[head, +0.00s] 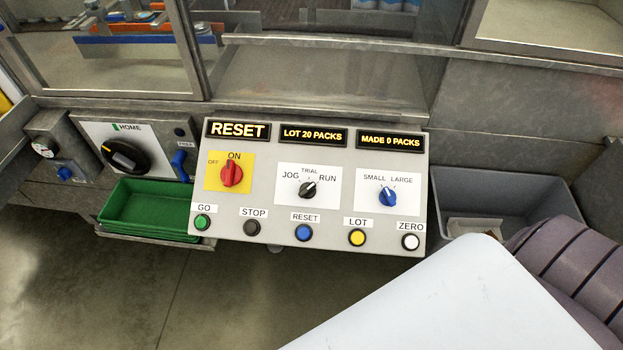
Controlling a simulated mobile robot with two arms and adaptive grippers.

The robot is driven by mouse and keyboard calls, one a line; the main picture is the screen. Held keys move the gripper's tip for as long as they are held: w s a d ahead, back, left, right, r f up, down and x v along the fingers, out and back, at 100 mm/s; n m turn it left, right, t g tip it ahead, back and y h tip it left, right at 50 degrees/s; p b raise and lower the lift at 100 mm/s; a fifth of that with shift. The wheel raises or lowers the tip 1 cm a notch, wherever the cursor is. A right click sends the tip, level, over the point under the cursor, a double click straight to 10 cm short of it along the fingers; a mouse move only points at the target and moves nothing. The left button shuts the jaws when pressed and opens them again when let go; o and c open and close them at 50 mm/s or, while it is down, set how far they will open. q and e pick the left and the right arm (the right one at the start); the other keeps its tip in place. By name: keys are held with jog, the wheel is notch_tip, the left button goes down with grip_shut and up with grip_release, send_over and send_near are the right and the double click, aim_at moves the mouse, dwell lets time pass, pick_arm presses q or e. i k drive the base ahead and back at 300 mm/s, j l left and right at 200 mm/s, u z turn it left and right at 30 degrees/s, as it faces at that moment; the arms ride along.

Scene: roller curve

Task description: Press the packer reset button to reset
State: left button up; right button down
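The packer's control panel (322,222) is in the middle of the head view. The blue button (303,232) under the label RESET sits in the bottom row, between the black STOP button (252,228) and the yellow LOT button (357,237). The left display (238,130) reads RESET; the others read LOT 20 PACKS (313,136) and MADE 0 PACKS (390,141). The red switch (231,174) is by ON. Neither gripper shows; a white part and a dark ribbed part at the lower right are probably mine.
A green GO button (203,222) and a white ZERO button (410,242) end the row. Green trays (145,208) stand left of the panel. A grey bin (520,185) is at the right, with a HOME dial (124,156) at the left. Open floor shows below the panel.

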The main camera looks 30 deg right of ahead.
aim_at(304, 232)
jog(key=l+z, duration=0.15)
jog(key=z, duration=0.55)
jog(key=k, duration=0.05)
